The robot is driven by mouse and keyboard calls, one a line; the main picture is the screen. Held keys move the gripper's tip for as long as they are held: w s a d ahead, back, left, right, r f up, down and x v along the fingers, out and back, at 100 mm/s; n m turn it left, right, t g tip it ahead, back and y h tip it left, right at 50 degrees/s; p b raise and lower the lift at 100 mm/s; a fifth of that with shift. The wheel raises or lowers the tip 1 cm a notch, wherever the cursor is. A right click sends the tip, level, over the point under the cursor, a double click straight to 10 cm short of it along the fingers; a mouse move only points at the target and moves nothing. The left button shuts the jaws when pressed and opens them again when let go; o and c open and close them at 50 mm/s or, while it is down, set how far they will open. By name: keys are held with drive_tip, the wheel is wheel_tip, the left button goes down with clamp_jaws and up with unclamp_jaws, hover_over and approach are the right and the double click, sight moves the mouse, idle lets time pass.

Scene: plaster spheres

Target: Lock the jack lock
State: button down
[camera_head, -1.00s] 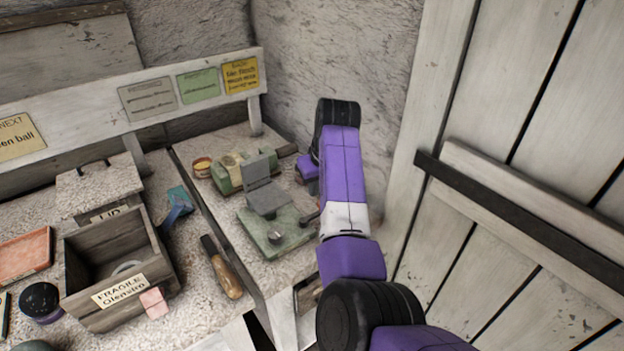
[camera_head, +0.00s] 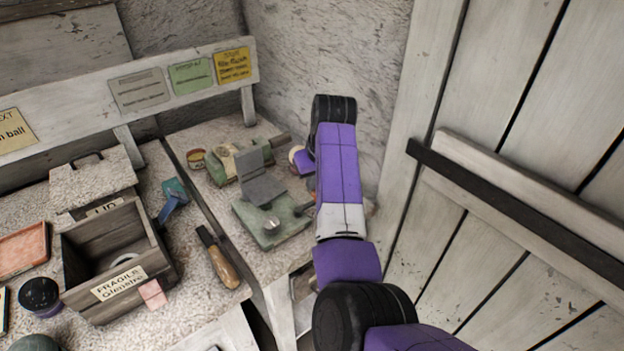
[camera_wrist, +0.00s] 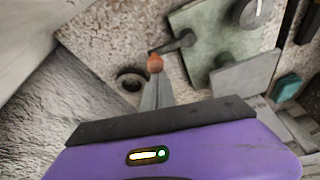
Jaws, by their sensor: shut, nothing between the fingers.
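A green base with a grey hinged plate and a round metal knob, apparently the jack lock (camera_head: 268,222), sits on the right-hand bench. It also shows in the wrist view (camera_wrist: 212,52), with a dark lever reaching from its edge. My gripper (camera_wrist: 156,80) is shut and empty. Its grey fingertips are at or just short of a small orange ball (camera_wrist: 155,62) near the lever's free end. I cannot tell whether they touch. In the head view my arm hides most of the gripper.
A round hole or ring (camera_wrist: 130,80) lies left of the fingers. A plank door (camera_head: 530,150) is close on the right.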

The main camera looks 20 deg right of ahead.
drive_tip(key=shift+s+m+p, duration=0.1)
drive_tip(key=shift+m+p, duration=0.2)
drive_tip(key=shift+p, duration=0.05)
drive_tip(key=shift+s+d+r+m+h+p, duration=0.25)
drive_tip(key=shift+s+m+h+p, duration=0.3)
drive_tip(key=shift+m+p, duration=0.6)
drive_tip(key=shift+s+d+m+h+p, duration=0.1)
drive_tip(key=shift+s+m+h+p, duration=0.2)
drive_tip(key=shift+m+p, duration=0.35)
drive_tip(key=shift+s+d+m+h+p, duration=0.1)
drive_tip(key=shift+s+m+p, duration=0.3)
drive_tip(key=shift+m+p, duration=0.2)
drive_tip(key=s+m, duration=0.1)
drive_tip(key=m+g+h+p, duration=0.1)
drive_tip(key=m, duration=0.1)
drive_tip(key=s+m+p, duration=0.1)
drive_tip(key=m, duration=0.1)
drive_tip(key=shift+s+a+f+h, duration=0.2)
drive_tip(key=shift+s+a+h, duration=0.05)
drive_tip(key=shift+s, duration=0.05)
drive_tip(key=shift+s+m+g, duration=0.25)
drive_tip(key=shift+m+g, duration=0.05)
drive_tip(key=shift+m, duration=0.3)
drive_tip(key=shift+s+a+p, duration=0.6)
drive_tip(key=shift+s+p, duration=0.05)
drive_tip(key=shift+s, duration=0.1)
drive_tip(key=shift+s+a+f, duration=0.1)
drive_tip(key=shift+a, duration=0.1)
